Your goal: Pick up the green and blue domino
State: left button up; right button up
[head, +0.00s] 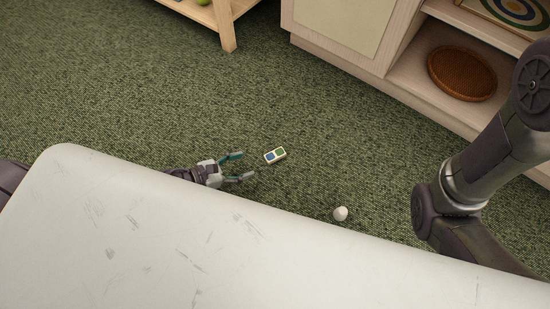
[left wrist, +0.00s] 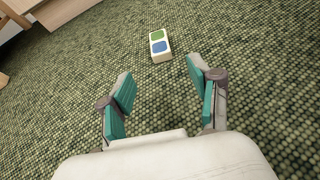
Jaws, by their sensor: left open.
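The domino (head: 275,155) is a small white block with one blue and one green square. It lies flat on the green carpet. My left gripper (head: 245,167) is open and empty, low over the carpet, just left of the domino with its fingers pointing towards it. In the left wrist view the domino (left wrist: 160,45) lies beyond the fingertips of my left gripper (left wrist: 158,70), roughly in line with the gap between them and apart from both. My right arm shows at the right of the head view, but its gripper does not.
A small white rounded object (head: 341,213) sits on the carpet, right of the domino. A pale shelf unit (head: 345,62) holding a brown woven oval item (head: 461,75) stands at the upper right. A wooden table leg (head: 227,32) is at the top. Carpet around the domino is clear.

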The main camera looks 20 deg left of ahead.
aim_at(274, 155)
pick_arm(q)
jog(key=b+x, duration=0.1)
jog(key=x, duration=0.4)
jog(key=shift+w+d+f, duration=0.1)
jog(key=shift+r+b+x, duration=0.2)
jog(key=shift+b+x, duration=0.5)
jog(key=shift+x, duration=0.65)
jog(key=shift+r+b+x, duration=0.25)
jog(key=shift+b+x, duration=0.45)
jog(key=shift+x, duration=0.65)
jog(key=shift+d, duration=0.2)
jog(key=shift+c, duration=0.3)
jog(key=c, duration=1)
